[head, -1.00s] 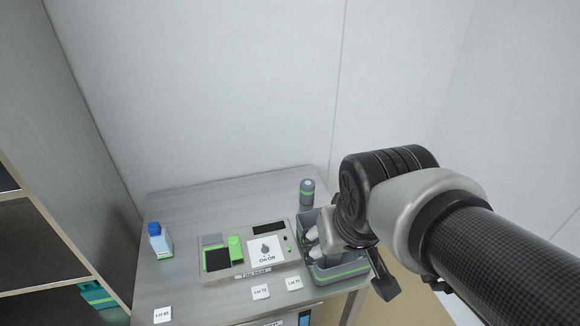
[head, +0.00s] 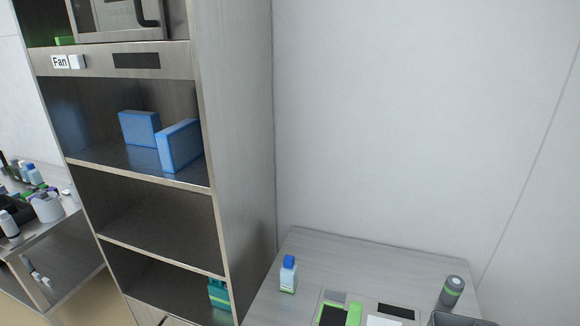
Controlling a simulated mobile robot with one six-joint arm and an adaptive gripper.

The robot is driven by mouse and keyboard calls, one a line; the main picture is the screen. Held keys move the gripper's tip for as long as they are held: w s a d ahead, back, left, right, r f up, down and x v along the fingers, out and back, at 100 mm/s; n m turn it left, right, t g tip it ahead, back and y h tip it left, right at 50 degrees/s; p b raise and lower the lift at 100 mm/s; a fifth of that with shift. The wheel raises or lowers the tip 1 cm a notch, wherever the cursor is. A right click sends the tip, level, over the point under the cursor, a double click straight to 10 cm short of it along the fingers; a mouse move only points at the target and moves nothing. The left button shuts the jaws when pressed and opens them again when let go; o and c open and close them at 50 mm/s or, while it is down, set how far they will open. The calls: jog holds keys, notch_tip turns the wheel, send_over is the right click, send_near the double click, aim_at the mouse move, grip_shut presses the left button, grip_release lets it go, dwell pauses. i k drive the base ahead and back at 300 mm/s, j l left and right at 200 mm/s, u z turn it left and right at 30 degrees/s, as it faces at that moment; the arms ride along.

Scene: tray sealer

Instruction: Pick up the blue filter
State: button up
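Two blue box-shaped blocks stand on the upper open shelf of the tall grey cabinet in the head view. One blue block (head: 140,129) is further back on the left. The other blue block (head: 180,146) is nearer the shelf's front right and stands at an angle, close to the first. Neither carries a readable label, so I cannot tell which is the blue filter. My gripper is out of view.
The cabinet's side panel (head: 237,130) bounds the shelf on the right. Empty compartments lie below; a green container (head: 219,295) sits at the bottom. The table (head: 330,262) holds a blue-capped bottle (head: 288,274) and a grey canister (head: 452,291). A cluttered bench (head: 60,235) is at left.

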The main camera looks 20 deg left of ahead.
aim_at(180, 143)
jog(key=u, duration=1.6)
jog(key=j, duration=0.45)
jog(key=k+z, duration=0.05)
